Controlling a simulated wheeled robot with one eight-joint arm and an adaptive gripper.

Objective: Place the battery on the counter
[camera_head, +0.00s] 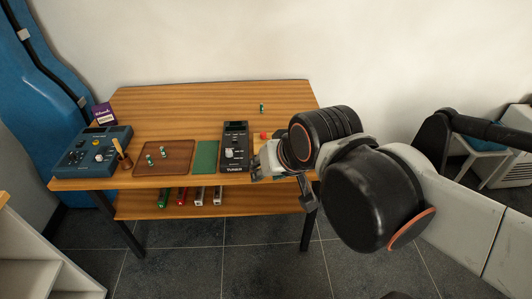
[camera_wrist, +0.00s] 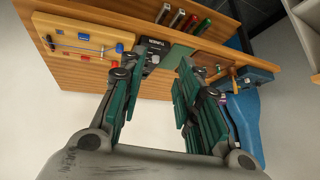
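Small green-and-silver batteries show in the head view. One (camera_head: 150,159) stands on the brown tray (camera_head: 179,166) and another (camera_head: 162,151) is beside it. A third (camera_head: 262,107) stands alone on the bare wood towards the back right. The counter (camera_head: 180,102) is a wooden table with a lower shelf. My gripper (camera_head: 262,166) is over the table's front right part, right of the black tuner. In the wrist view my gripper (camera_wrist: 157,70) has its green-padded fingers wide apart with nothing between them. My gripper partly hides a light wooden board (camera_wrist: 80,36).
The black tuner (camera_head: 235,153) and green mat (camera_head: 205,157) lie left of my gripper. A blue pedal (camera_head: 82,158), purple box (camera_head: 104,114) and wooden peg (camera_head: 121,154) stand at the left. Several coloured bars (camera_head: 199,196) lie on the shelf. The table's back middle is clear.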

